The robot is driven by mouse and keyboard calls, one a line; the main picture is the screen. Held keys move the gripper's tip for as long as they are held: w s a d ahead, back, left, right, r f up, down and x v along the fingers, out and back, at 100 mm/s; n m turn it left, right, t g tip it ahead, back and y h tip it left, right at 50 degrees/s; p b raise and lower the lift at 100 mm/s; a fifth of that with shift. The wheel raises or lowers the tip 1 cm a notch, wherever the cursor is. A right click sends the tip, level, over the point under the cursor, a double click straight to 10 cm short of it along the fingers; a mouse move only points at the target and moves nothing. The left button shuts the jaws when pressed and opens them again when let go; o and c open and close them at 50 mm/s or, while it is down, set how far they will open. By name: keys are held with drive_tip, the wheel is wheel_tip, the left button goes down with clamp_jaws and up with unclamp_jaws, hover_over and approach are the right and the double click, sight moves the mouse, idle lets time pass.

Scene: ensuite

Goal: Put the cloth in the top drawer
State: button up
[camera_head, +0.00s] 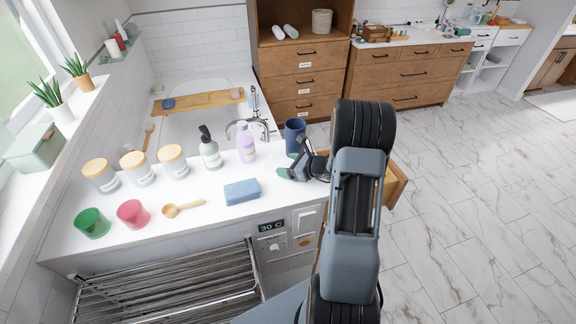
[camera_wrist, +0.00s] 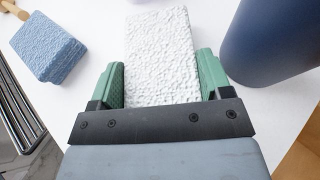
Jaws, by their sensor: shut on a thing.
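The white textured cloth (camera_wrist: 160,60) lies between the two green fingers of my gripper (camera_wrist: 161,78) in the wrist view, and the gripper is shut on it. In the head view my gripper (camera_head: 290,172) is low over the white counter, beside the dark blue cup (camera_head: 295,134); the cloth is hard to make out there. An open wooden drawer (camera_head: 397,185) juts out at the counter's right end, mostly hidden behind my arm. I cannot tell whether it is the top one or see inside it.
A blue sponge-like block (camera_head: 241,191) lies left of my gripper, with a wooden spoon (camera_head: 184,208) beyond it. Bottles (camera_head: 210,152), lidded jars (camera_head: 173,160) and cups (camera_head: 132,213) stand further left. The dark blue cup (camera_wrist: 275,45) is close to my right finger. A metal rack (camera_head: 165,290) stands in front.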

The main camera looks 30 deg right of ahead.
drive_tip(key=shift+f, duration=0.25)
drive_tip(key=o, duration=1)
drive_tip(key=shift+r, duration=0.1)
